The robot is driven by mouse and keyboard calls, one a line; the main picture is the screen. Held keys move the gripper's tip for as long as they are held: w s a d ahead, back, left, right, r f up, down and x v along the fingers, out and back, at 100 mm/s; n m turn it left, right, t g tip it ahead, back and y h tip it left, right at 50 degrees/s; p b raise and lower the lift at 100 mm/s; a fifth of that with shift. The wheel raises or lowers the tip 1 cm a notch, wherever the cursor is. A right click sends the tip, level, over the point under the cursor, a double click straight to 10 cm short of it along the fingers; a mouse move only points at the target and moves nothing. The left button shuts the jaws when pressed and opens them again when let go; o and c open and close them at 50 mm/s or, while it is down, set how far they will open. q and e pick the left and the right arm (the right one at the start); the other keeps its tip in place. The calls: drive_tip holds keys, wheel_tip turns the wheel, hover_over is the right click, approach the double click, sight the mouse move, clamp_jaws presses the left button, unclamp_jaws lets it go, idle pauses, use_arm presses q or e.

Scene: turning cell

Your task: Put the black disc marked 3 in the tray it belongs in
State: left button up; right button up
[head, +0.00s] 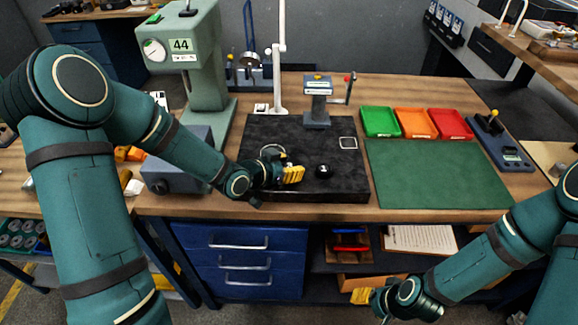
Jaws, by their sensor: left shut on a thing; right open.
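My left gripper (293,174) reaches over the black plate (300,135) from the left. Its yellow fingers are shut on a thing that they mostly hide. I cannot tell whether it is the black disc marked 3, and no number 3 is readable. A small round black object (323,171) sits on the plate just right of the fingers, apart from them. A green tray (380,122), an orange tray (416,123) and a red tray (452,124) stand in a row at the back right and look empty. My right gripper (362,296) is open and low, in front of the bench.
A green mat (438,175) lies clear before the trays. A grey-green press marked 44 (185,60) stands at left. A small stand (317,105) and a white post (280,65) rise behind the plate. A blue-grey device (503,145) lies right of the trays.

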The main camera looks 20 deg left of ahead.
use_arm(q)
drive_tip(key=shift+f, duration=0.15)
drive_tip(key=o, duration=1.2)
